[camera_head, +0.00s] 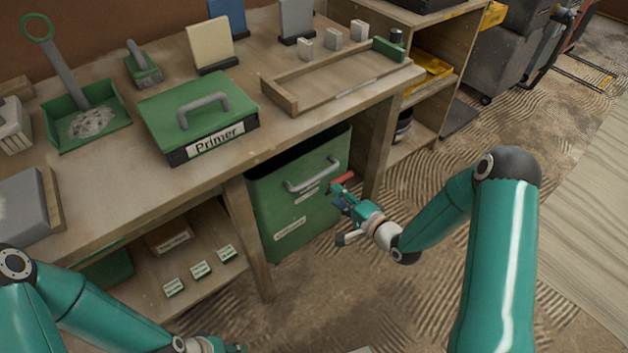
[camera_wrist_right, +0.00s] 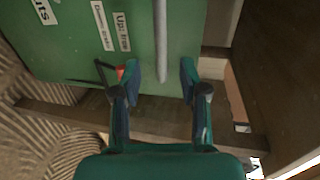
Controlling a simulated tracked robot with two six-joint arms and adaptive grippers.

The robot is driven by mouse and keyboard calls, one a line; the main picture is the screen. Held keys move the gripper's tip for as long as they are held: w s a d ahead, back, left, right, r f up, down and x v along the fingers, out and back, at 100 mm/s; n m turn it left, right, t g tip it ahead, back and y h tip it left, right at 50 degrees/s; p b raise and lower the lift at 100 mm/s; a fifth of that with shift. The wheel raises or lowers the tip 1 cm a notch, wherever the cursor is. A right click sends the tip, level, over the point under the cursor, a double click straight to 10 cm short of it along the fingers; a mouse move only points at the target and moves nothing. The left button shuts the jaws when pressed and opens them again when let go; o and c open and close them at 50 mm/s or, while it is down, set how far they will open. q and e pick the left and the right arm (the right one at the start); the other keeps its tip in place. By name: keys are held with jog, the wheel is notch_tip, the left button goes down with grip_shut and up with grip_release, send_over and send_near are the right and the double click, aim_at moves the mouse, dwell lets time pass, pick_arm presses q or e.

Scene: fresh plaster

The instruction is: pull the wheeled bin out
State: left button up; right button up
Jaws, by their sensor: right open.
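The green wheeled bin (camera_head: 290,215) stands under the workbench, its front facing out, with a grey bar handle (camera_head: 313,174) across its upper front. My right gripper (camera_head: 343,201) is open beside the right end of the handle. In the right wrist view the handle (camera_wrist_right: 161,40) runs between the two spread fingertips of the right gripper (camera_wrist_right: 160,75); I cannot tell how deep it sits between them. Labels show on the bin front (camera_wrist_right: 75,40). The bin's wheels are hidden. My left gripper (camera_head: 218,346) is at the bottom edge, partly cut off.
The workbench (camera_head: 235,185) has a leg on each side of the bin. A green Primer case (camera_head: 199,113) and a wooden tray (camera_head: 285,97) stand on top. A small red part (camera_head: 342,182) shows beside my right gripper. The floor (camera_head: 330,290) before the bin is clear.

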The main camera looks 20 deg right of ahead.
aim_at(315, 179)
jog(key=b+x, duration=0.1)
jog(key=x, duration=0.9)
jog(key=shift+w+a, duration=0.1)
jog(key=shift+w, duration=0.15)
grip_shut()
